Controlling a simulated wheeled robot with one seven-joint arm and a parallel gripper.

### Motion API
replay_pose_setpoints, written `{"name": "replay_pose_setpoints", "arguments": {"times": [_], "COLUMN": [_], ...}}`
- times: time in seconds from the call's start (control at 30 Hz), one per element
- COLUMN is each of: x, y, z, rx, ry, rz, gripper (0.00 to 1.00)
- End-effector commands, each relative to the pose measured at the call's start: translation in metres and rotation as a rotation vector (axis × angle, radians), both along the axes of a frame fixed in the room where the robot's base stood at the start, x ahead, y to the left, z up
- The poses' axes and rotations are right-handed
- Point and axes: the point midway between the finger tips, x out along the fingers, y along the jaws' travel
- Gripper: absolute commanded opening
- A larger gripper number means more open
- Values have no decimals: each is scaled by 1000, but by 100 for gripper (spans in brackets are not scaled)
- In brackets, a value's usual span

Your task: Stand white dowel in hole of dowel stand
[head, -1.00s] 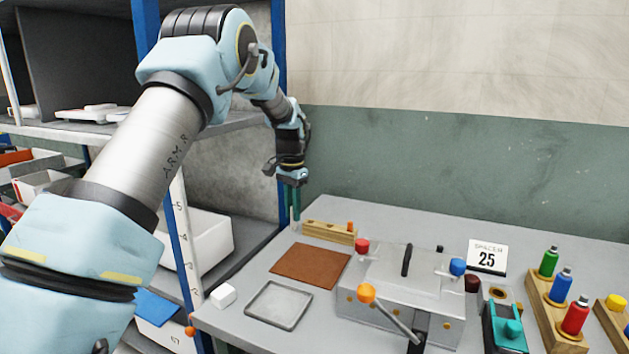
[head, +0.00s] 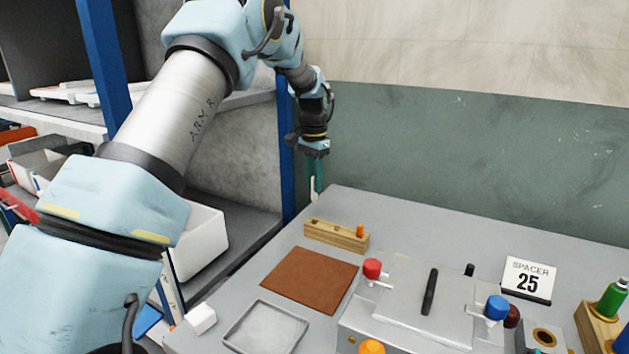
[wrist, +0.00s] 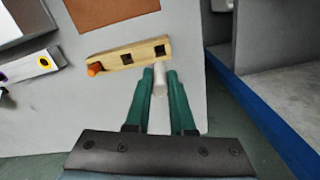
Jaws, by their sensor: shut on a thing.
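The dowel stand (head: 322,233) is a pale wooden block on the grey bench near its back left edge. An orange dowel (head: 360,230) stands at its right end. In the wrist view the stand (wrist: 112,61) shows the orange dowel (wrist: 95,69) at one end and two empty square holes. My gripper (head: 316,178) is shut on the white dowel (wrist: 160,82), which points downward between the green fingers. The dowel also shows below the fingers in the head view (head: 313,188). It is above and behind the stand, apart from it, near the end away from the orange dowel.
A brown mat (head: 310,280) and a shallow grey tray (head: 266,330) lie in front of the stand. A metal press (head: 425,305) with red and blue knobs stands to the right, with a "SPACER 25" sign (head: 528,279) beyond it. A white block (head: 200,318) sits at the front left edge.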

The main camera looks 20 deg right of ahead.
Motion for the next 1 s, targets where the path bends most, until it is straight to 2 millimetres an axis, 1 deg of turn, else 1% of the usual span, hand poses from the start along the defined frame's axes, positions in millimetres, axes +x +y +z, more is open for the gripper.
{"name": "replay_pose_setpoints", "arguments": {"times": [0.17, 0.37, 0.8, 1.0], "x": [0, 0, 0, 0], "y": [1, 1, 1, 1], "z": [2, -12, -51, -58], "rx": [0, 0, 0, 0], "ry": [0, 0, 0, 0], "rz": [1, 1, 1, 1], "gripper": [0, 0, 0, 0]}}
